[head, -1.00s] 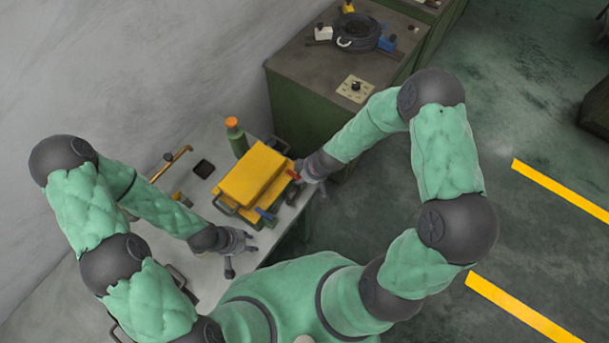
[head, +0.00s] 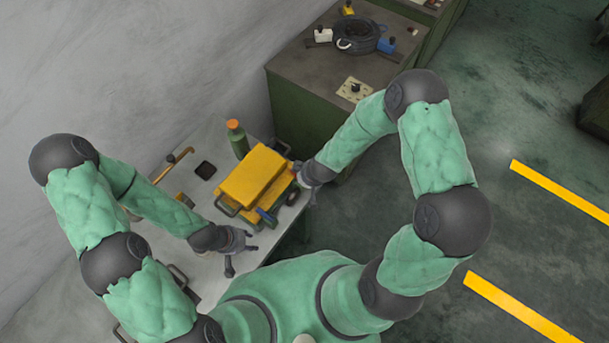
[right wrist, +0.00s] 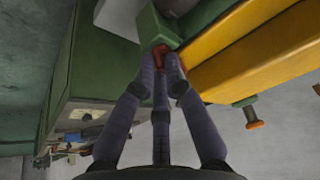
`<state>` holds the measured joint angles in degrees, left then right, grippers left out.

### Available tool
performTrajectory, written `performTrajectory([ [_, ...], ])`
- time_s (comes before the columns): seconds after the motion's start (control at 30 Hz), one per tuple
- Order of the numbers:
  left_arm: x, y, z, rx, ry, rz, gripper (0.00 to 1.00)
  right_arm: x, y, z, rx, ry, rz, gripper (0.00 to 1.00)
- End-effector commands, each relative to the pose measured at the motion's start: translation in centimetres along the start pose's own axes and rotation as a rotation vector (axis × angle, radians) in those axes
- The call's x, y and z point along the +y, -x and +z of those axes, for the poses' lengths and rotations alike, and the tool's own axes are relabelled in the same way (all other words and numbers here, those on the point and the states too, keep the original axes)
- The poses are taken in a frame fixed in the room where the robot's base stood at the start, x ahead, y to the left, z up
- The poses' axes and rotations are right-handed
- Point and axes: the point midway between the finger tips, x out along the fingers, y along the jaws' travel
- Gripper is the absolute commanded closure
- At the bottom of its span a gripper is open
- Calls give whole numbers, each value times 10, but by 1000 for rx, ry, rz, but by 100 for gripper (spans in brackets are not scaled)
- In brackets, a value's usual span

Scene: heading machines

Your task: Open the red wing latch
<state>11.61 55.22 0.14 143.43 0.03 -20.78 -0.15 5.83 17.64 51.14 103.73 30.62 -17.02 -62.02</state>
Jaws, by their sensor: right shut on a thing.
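The red wing latch (right wrist: 158,52) shows in the right wrist view, on the side of the yellow-and-green case. My right gripper (right wrist: 162,68) is shut on the latch, and its fingers partly cover it. In the head view the yellow case (head: 252,176) is closed on the bench, and my right gripper (head: 302,186) is at its right side. A blue latch (head: 266,216) is on the case's near side. My left gripper (head: 240,254) is open and empty, near the case's front left corner.
A green bottle with an orange cap (head: 237,138) stands behind the case. A green cabinet (head: 310,85) with a coil on top stands behind, right. The floor at right is open.

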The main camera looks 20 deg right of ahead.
Motion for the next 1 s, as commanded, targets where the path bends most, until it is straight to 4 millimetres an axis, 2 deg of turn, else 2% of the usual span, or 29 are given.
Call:
performTrajectory([
  [0.2, 6, 16, 0, 0, 0, 0, 60, -4, 2, 0, -3, -190, 78, 100],
  [1.0, 20, 57, 2, 0, 0, 0, 60, -14, 0, -3, -3, -884, 367, 100],
])
